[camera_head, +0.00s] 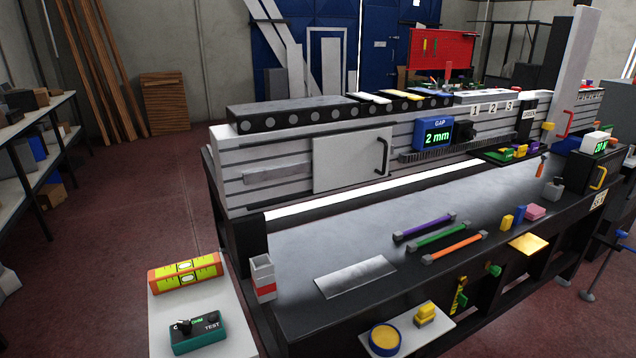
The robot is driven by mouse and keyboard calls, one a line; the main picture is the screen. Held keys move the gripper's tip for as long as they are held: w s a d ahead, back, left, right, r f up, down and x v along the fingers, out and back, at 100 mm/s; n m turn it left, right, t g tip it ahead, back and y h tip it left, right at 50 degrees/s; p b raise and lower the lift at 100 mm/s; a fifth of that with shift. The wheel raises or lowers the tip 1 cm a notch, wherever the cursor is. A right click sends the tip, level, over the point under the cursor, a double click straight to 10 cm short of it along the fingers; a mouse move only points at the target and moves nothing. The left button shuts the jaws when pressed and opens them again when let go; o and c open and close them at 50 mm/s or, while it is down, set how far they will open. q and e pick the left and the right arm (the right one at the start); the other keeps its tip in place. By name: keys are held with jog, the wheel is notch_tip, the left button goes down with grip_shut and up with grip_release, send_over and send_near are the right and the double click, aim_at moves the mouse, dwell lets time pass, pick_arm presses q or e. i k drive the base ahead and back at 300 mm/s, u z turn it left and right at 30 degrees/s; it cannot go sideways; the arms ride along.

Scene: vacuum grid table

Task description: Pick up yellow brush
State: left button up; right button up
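A small yellow block-like piece with a grey lower part (425,314) sits on a low white shelf at the bottom, right of a round yellow and blue object. It may be the yellow brush, but it is too small to be sure. Another small yellow block (507,222) stands on the right part of the grey table, beside a blue one. Neither of my grippers is in view, and nothing touches these pieces.
The grey table (330,235) holds purple, green and orange bars (455,250) and a metal plate (355,277). A white side shelf (160,325) at the left bears a spirit level (185,271) and a green tester (198,333).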

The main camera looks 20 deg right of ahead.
aim_at(425, 315)
jog(key=z, duration=1.4)
